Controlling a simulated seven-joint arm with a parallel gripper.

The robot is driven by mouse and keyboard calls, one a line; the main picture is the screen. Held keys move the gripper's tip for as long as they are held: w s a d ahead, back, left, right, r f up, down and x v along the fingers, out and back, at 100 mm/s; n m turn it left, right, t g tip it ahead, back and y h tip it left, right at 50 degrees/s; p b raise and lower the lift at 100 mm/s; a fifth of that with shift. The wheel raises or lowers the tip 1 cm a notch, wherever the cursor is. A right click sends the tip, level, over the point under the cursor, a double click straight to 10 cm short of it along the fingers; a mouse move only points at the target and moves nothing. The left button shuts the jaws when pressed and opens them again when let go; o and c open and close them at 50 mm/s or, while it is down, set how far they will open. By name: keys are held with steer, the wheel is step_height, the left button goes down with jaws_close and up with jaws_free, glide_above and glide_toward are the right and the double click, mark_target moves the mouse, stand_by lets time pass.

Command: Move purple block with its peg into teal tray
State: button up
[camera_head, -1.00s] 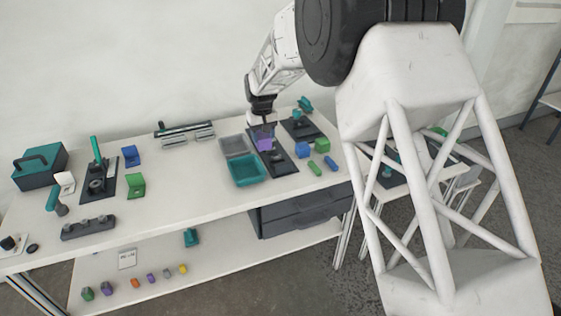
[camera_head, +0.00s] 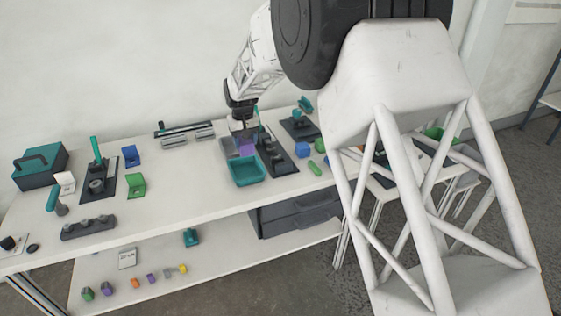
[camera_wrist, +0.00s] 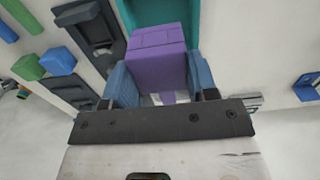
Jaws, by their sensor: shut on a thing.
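The purple block (camera_head: 247,149) hangs in my gripper (camera_head: 244,137), just behind the teal tray (camera_head: 247,183) in the head view. In the wrist view the purple block (camera_wrist: 157,52) sits between the two blue fingers of my gripper (camera_wrist: 161,84), which are shut on its sides. The teal tray (camera_wrist: 194,14) shows beyond the block in the wrist view, partly covered by it. The tray looks empty in the head view. The block's peg cannot be made out clearly. The block's height above the surface is hard to judge.
A grey tray (camera_head: 228,145) lies behind the teal tray, partly hidden by my gripper. A dark fixture board (camera_head: 283,160) lies just right of the teal tray. Green (camera_head: 320,145) and blue (camera_head: 304,150) blocks stand further right.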

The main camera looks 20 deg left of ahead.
mark_target(246, 151)
steer(key=shift+f, duration=0.15)
step_height(246, 151, down, 7)
stand_by(0.9)
stand_by(0.5)
steer(key=shift+f, duration=1.7)
steer(key=shift+f, duration=0.55)
stand_by(0.4)
steer(key=o, duration=0.7)
steer(key=shift+r, duration=0.15)
steer(key=shift+r, duration=3.35)
